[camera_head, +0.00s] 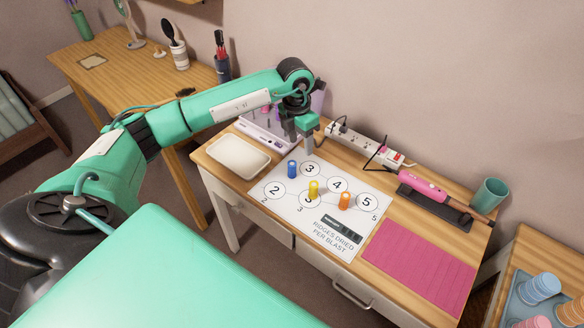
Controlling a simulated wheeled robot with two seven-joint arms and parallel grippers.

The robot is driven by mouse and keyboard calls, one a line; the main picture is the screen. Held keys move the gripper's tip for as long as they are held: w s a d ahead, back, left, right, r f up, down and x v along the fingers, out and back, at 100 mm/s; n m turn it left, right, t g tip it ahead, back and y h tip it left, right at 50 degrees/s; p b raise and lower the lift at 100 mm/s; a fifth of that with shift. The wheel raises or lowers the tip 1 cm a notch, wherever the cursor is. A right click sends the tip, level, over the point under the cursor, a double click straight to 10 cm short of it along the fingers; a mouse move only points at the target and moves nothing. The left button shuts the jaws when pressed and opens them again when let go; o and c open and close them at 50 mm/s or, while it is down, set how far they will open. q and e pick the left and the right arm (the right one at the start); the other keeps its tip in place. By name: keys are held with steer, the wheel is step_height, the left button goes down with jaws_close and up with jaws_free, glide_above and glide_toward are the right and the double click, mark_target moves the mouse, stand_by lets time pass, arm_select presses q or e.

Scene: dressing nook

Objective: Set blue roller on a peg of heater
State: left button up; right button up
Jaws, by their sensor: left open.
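The pale heater (262,135) with upright pegs is at the back left of the table. My left arm and gripper partly hide the heater, so I cannot tell how many pegs are bare. My left gripper (300,140) points down, open, beside the heater's right end and behind the blue roller, apart from it. My right gripper is not in view.
A yellow roller (313,189) and an orange roller (344,201) stand on the sheet. A cream tray (239,157) is at the left. A power strip (362,146), pink styling tool (424,187) and green cup (489,195) line the back. A pink mat (420,267) lies at right.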

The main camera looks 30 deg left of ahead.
mark_target(291, 168)
arm_select(q)
steer(key=shift+y, duration=0.5)
steer(key=a+f, duration=0.1)
steer(key=f, duration=0.1)
steer(key=f+p, duration=0.1)
steer(key=f, duration=0.2)
steer(key=a+f, duration=0.1)
steer(key=f, duration=0.1)
steer(key=shift+a+f+p, duration=0.3)
steer(key=shift+p, duration=0.05)
steer(key=shift+s+f+p, duration=0.1)
steer(key=shift+f+p, duration=0.3)
steer(key=shift+f, duration=0.2)
step_height(291, 168, down, 4)
steer(key=shift+a+r+p, duration=0.15)
steer(key=shift+r+p, duration=0.05)
steer(key=shift+p, duration=0.4)
steer(key=shift+f, duration=0.35)
steer(key=shift+c, duration=0.4)
